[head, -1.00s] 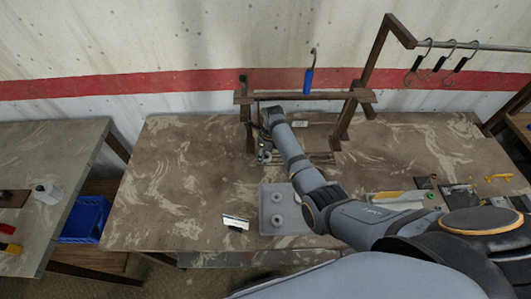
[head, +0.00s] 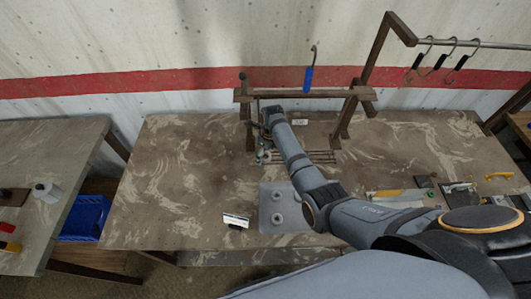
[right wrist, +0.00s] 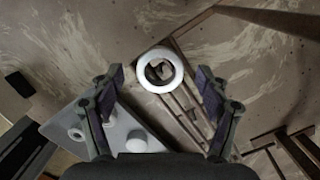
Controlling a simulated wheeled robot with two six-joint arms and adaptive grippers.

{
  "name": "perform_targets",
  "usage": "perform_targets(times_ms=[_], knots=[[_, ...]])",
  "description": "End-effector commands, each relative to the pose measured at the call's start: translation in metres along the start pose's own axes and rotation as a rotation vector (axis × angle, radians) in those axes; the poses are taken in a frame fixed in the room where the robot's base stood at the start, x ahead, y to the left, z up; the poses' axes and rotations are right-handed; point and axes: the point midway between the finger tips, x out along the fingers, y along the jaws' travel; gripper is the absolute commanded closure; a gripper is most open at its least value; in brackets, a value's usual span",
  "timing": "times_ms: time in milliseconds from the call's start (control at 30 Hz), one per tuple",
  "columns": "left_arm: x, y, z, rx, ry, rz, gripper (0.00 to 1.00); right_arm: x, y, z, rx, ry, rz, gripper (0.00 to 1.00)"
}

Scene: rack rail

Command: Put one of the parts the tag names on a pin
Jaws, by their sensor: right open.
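A pale ring-shaped part (right wrist: 142,76) shows in the right wrist view, between and just beyond the fingertips of my right gripper (right wrist: 160,88). The jaws stand apart on both sides of it, and I cannot tell what bears it. A grey tray (head: 266,196) nearer the front holds two round grey parts (head: 277,195) (head: 277,218). A small white tag (head: 236,219) stands left of the tray; its writing is too small to read. My left gripper is out of view.
Brown slats (head: 320,157) lie right of my gripper. Tools and a yellow piece (head: 498,176) lie at the right. The table's left part is clear.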

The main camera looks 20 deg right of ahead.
Motion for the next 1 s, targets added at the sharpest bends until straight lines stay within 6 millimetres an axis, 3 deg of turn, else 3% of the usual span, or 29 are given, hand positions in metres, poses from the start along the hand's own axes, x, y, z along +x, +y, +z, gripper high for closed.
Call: perform_targets(times_ms=[133,333,500,1000], knots=[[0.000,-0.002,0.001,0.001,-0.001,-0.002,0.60,-0.013,-0.001,0.001,0.000,-0.002,-0.002,0.24],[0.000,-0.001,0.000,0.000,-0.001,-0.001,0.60,-0.051,0.000,0.000,0.000,-0.003,-0.002,0.24],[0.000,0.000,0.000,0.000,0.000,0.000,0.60,-0.071,0.000,0.000,0.000,-0.001,-0.001,0.24],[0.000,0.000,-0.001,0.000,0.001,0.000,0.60,-0.075,0.000,0.000,0.000,0.000,0.000,0.24]])
